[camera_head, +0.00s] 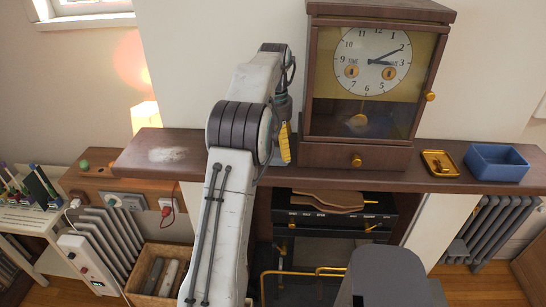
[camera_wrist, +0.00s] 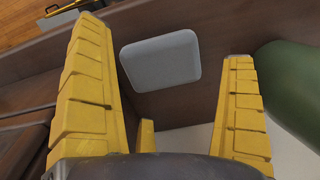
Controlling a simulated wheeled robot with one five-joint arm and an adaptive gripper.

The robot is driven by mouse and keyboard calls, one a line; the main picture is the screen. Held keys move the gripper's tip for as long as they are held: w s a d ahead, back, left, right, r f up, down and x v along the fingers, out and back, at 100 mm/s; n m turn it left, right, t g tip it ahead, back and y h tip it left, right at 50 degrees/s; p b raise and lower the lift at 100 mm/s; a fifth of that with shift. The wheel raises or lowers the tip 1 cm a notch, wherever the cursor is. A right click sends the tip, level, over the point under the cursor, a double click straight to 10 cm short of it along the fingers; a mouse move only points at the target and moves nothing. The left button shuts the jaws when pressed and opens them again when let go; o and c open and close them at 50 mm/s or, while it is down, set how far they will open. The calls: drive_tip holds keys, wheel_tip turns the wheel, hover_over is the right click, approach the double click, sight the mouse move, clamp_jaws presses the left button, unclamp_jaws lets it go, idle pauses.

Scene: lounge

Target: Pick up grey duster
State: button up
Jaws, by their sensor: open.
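A light grey pad with rounded corners, seemingly the grey duster (camera_wrist: 160,60), lies flat on the brown mantel shelf (camera_wrist: 219,50) in the wrist view. My gripper (camera_wrist: 165,42) is open, with one yellow finger on each side of the pad in that view. Nothing is held. I cannot tell how much height is left between the fingertips and the pad. In the head view my gripper (camera_head: 283,152) points down over the shelf, just left of the clock.
A wooden clock (camera_head: 357,155) stands close right of my gripper. A rounded green object (camera_wrist: 289,90) is near the right finger in the wrist view. A brass tray (camera_head: 439,163) and a blue box (camera_head: 497,162) sit farther right. A pale patch (camera_head: 168,154) marks the shelf's left end.

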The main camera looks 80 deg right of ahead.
sight(274, 152)
drive_tip(key=shift+w+d+f, duration=0.1)
drive_tip(key=shift+f, duration=1.6)
drive_tip(key=shift+c, duration=0.2)
drive_tip(key=c, duration=1.1)
